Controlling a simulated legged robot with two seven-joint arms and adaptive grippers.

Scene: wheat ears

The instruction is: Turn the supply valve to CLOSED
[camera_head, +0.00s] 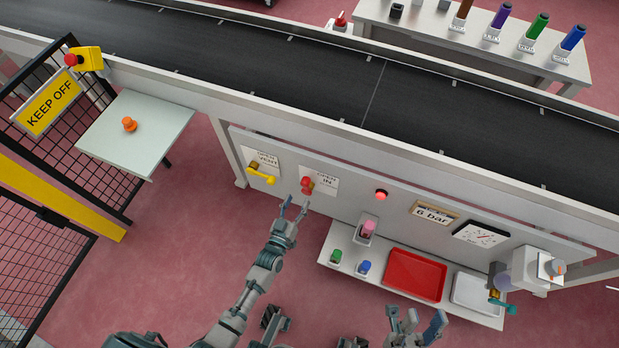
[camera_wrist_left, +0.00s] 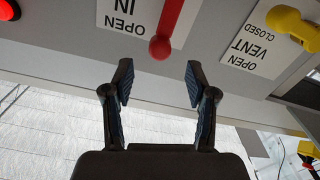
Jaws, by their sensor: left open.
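A red lever valve (camera_head: 307,184) is mounted on the grey panel under the conveyor, beside a white label ending in "IN". In the left wrist view the red lever (camera_wrist_left: 172,25) ends in a round knob pointing toward my fingers, and its label reads "OPEN" and "IN", upside down. The rest of the label is cut off. My left gripper (camera_head: 295,203) is open and empty just below the lever; in its wrist view (camera_wrist_left: 159,78) the knob lies just beyond the gap between the fingertips, apart from them. My right gripper (camera_head: 416,317) is open and empty near the bottom edge.
A yellow vent lever (camera_head: 262,175) sits left of the red one. A red light (camera_head: 381,194), gauge (camera_head: 481,235) and shelf with a red tray (camera_head: 415,275) lie to the right. A pale side table (camera_head: 150,150) and black fence stand left. The floor below the valves is clear.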

